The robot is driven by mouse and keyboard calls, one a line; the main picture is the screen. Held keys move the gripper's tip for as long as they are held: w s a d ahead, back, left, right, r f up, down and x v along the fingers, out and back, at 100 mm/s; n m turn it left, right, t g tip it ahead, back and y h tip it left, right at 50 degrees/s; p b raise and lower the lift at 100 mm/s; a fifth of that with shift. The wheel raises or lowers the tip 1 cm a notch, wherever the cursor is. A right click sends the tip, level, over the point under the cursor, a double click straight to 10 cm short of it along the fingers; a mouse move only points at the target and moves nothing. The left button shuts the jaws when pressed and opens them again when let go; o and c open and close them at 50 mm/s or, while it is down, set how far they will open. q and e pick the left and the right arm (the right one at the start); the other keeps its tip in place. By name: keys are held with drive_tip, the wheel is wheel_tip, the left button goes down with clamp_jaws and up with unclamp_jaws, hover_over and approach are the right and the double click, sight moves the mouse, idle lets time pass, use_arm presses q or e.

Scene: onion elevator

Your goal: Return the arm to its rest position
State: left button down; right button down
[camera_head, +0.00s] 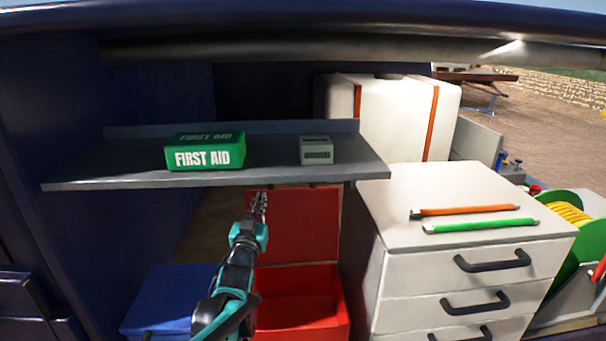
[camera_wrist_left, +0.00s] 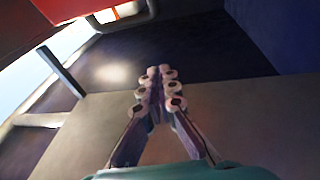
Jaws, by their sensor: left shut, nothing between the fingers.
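My left arm reaches up from the bottom of the head view. Its gripper (camera_head: 259,203) is just below the front edge of the grey shelf (camera_head: 300,178), in front of the upright red panel (camera_head: 300,225). In the left wrist view the fingers of my left gripper (camera_wrist_left: 158,85) lie close together, shut, with nothing held between them. My right gripper is in neither view.
A green first aid box (camera_head: 205,152) and a small grey box (camera_head: 316,150) stand on the shelf. An open red bin (camera_head: 335,318) and a blue box (camera_head: 165,290) are below. A white drawer cabinet (camera_head: 450,278) on the right bears an orange stick (camera_head: 470,211) and a green stick (camera_head: 480,226).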

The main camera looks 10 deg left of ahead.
use_arm(q)
drive_tip(key=s+d+f+g+b, duration=0.2)
drive_tip(key=s+f+g+b, duration=0.1)
drive_tip(key=s+f, duration=0.8)
drive_tip(key=s+d+f+g+h+b, duration=0.1)
drive_tip(key=s+d+f+g+b, duration=0.2)
drive_tip(key=s+f, duration=0.8)
drive_tip(key=s+d+f+g+h+b, duration=0.1)
drive_tip(key=s+d+f+g+b, duration=0.2)
drive_tip(key=s+f, duration=0.8)
drive_tip(key=g+b, duration=0.2)
drive_tip(key=g, duration=0.2)
drive_tip(key=shift+s+m, duration=0.3)
drive_tip(key=shift+m, duration=0.1)
drive_tip(key=shift+d, duration=0.1)
